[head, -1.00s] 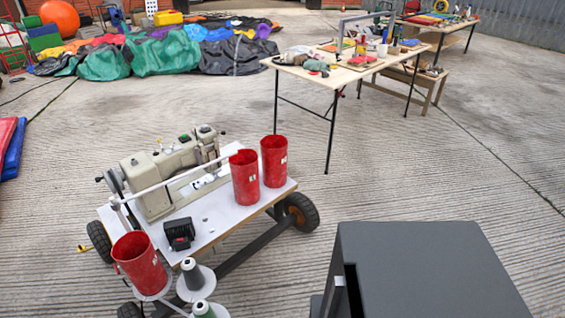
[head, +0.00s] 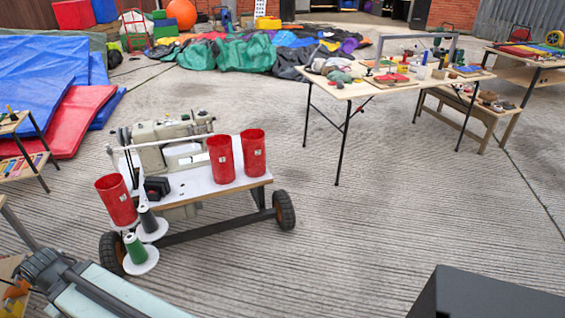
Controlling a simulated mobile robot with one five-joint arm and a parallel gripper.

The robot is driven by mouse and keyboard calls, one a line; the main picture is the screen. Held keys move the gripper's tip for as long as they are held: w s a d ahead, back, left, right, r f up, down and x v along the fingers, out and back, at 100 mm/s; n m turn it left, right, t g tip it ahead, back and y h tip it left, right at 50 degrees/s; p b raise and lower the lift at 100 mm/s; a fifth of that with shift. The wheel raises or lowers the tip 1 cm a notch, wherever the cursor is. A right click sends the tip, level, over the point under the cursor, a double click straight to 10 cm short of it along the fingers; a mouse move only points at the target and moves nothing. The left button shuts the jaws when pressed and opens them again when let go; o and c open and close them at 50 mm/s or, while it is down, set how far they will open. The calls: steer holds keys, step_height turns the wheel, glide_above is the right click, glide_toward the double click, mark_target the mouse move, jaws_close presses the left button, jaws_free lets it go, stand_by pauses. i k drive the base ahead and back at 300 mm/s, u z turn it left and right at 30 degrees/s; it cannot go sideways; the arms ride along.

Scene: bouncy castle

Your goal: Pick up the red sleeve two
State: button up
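Three red sleeves, open-topped and upright, are on a sewing-machine cart in the head view. One red sleeve (head: 116,201) is at the cart's left end, leaning slightly. Another red sleeve (head: 221,160) and a third red sleeve (head: 253,153) stand close together at the right end of the white top. The right-hand pair carry small pale labels, too small to read, so I cannot tell which is sleeve two. My gripper is not in view.
The wheeled cart (head: 200,183) also bears a sewing machine (head: 165,132) and thread cones (head: 135,248). A worktable (head: 345,90) stands behind right. Blue mats (head: 40,65) and a red mat (head: 80,115) lie left. Concrete right of the cart is clear.

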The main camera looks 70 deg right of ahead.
mark_target(254, 153)
steer(key=z, duration=0.05)
steer(key=k, duration=0.2)
steer(key=z, duration=0.95)
steer(key=i, duration=2.15)
steer(key=u, duration=0.05)
